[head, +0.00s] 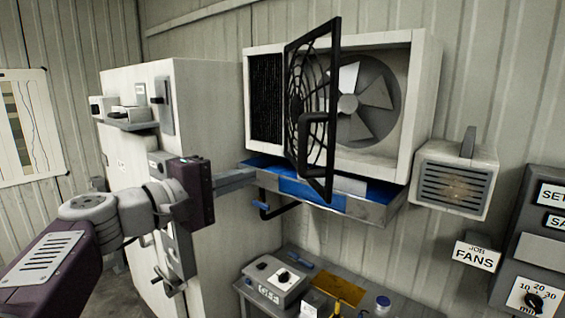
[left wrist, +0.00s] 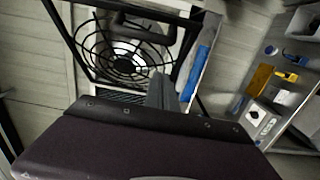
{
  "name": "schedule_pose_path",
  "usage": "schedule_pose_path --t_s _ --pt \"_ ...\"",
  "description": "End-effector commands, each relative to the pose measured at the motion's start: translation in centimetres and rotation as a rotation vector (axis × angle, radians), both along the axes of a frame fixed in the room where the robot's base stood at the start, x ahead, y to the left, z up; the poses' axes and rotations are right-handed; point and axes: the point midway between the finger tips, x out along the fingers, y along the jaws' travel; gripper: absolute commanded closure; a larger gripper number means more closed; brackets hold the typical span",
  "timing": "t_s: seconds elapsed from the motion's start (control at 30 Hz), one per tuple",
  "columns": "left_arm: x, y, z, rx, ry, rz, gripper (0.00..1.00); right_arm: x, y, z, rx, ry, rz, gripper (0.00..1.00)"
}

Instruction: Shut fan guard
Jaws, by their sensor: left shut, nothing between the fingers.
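The fan guard (head: 303,95) is a black frame with a ringed wire grille and a black handle (head: 313,122). It stands open, swung out from the white fan housing (head: 427,100), with its free edge towards me. The fan (head: 368,98) shows uncovered behind it. My left gripper (head: 250,176) is shut and empty, to the left of and below the guard, apart from it in the head view. In the left wrist view, the guard (left wrist: 92,52) and its handle lie beyond my shut fingers (left wrist: 166,92). My right gripper is not in view.
A metal tray (head: 372,208) with blue contents is below the housing, close to my left fingers. A white cabinet (head: 225,120) stands behind my left arm. A heater-like box (head: 455,180) hangs at right. A bench (head: 400,308) with tools is below.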

Motion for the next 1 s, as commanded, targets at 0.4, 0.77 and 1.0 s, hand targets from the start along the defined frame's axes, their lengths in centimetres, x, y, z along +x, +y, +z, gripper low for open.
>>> schedule_pose_path --t_s 0.4,0.77,1.0 --pt "4.3 -6.2 0.3 -0.001 0.001 -0.003 1.0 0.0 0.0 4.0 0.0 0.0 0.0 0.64" --pt "4.4 -7.3 -0.1 0.002 -0.001 0.001 1.0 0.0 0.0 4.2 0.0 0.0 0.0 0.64" --pt "4.8 -7.5 -0.1 0.001 0.0 0.004 1.0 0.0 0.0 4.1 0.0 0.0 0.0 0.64"
